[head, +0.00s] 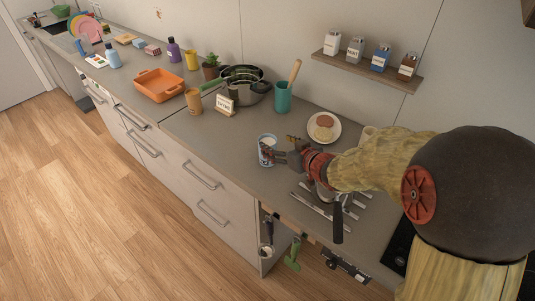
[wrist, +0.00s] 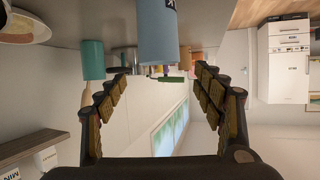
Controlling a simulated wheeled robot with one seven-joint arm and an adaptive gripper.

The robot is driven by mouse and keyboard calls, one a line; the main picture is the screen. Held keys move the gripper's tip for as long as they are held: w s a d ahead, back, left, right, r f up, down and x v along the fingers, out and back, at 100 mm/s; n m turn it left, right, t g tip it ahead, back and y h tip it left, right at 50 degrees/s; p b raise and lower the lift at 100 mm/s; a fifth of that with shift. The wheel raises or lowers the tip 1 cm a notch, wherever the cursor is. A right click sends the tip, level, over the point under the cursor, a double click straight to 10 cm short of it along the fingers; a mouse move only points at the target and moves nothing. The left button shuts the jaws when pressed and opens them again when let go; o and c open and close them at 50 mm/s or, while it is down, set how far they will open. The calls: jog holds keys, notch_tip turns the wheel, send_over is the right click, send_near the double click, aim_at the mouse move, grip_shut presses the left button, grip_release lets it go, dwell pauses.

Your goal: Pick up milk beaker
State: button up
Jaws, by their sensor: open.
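The milk beaker (head: 265,148) is a pale blue and white cup standing upright on the grey counter, right at my fingertips in the head view. My gripper (head: 282,157) is low over the counter, reaching toward the beaker from the right. In the wrist view, which is upside down, the blue beaker (wrist: 157,32) shows at the top with part of a dark label. There my gripper (wrist: 160,74) is open, with one finger to each side. The beaker lines up with the gap, seemingly just ahead of the fingertips. I see no contact.
A teal cup (head: 283,98) with a wooden spoon and a plate of food (head: 323,128) stand behind. A small sign (head: 225,104) and an orange cup (head: 193,101) are to the left. Cutlery (head: 322,211) lies near the front edge. The counter left of the beaker is clear.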

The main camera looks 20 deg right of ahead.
notch_tip(320, 180, down, 7)
jog(key=shift+r+b, duration=0.15)
jog(key=shift+b, duration=1.1)
jog(key=shift+w+a, duration=0.15)
jog(key=shift+w, duration=0.4)
jog(key=b+x, duration=0.2)
jog(key=x, duration=0.3)
jog(key=shift+w, duration=0.15)
jog(key=shift+w+a+f+b, duration=0.15)
jog(key=shift+w+f+b, duration=0.15)
jog(key=shift+w, duration=0.1)
jog(key=shift+r, duration=0.1)
jog(key=shift+c, duration=0.9)
jog(key=c, duration=1.4)
